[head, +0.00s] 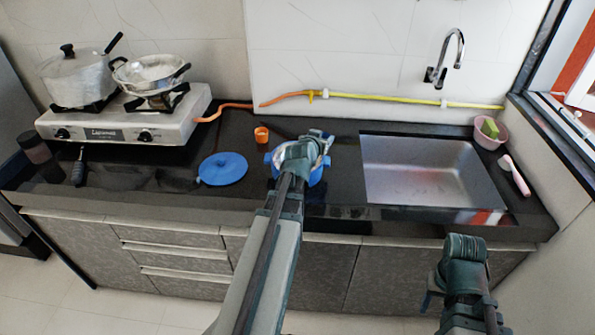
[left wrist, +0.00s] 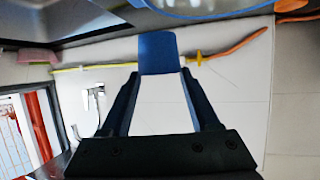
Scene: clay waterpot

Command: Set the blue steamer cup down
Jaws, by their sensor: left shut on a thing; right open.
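The blue steamer cup (head: 318,175) is at the counter between the blue round lid and the sink, partly hidden behind my left gripper (head: 318,145). In the left wrist view, my left gripper (left wrist: 160,75) is shut on a flat blue piece of the cup, seemingly its handle (left wrist: 158,52). The cup's curved rim (left wrist: 215,16) shows at the top edge of that view. I cannot tell whether the cup's base touches the counter. My right gripper (head: 432,295) is open and empty in front of the cabinets, low and to the right.
A blue round lid (head: 222,168) lies left of the cup, and a small orange cup (head: 261,134) stands behind. The sink (head: 428,172) is to the right. A gas stove (head: 125,125) with pots stands left. Dark counter (head: 340,185) shows between cup and sink.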

